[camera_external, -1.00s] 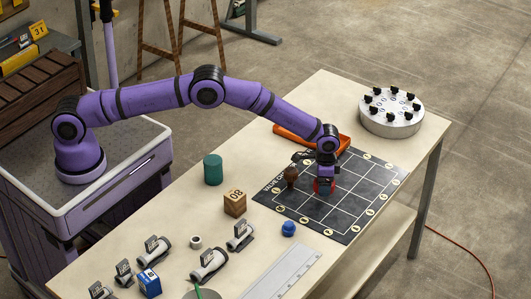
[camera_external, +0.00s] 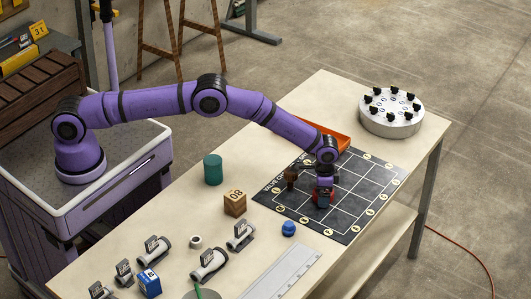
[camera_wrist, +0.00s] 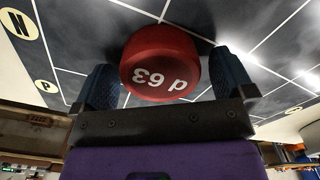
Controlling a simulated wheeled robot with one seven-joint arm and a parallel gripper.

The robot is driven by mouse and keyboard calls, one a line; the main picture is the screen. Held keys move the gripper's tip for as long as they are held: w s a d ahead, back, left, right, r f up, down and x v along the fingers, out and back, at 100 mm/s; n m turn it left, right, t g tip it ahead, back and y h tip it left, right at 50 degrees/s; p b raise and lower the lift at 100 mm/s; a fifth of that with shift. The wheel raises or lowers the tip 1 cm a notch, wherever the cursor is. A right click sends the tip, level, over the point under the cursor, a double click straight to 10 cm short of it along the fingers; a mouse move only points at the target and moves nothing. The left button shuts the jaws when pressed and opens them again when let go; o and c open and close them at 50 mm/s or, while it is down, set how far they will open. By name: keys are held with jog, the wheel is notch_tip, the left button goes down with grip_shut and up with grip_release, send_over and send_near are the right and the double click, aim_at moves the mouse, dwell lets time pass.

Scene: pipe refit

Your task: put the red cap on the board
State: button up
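The red cap (camera_wrist: 162,62) fills the middle of the wrist view, with "p 63" on its face upside down. I cannot tell whether the cap touches the board.
A blue knob (camera_external: 288,229), wooden block (camera_external: 235,203) and green cylinder (camera_external: 213,170) stand nearby. A round white stand (camera_external: 391,122) is at the far right.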

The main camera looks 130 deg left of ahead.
jog(key=shift+r, duration=0.1)
notch_tip(320, 180, up, 12)
dwell(0.5)
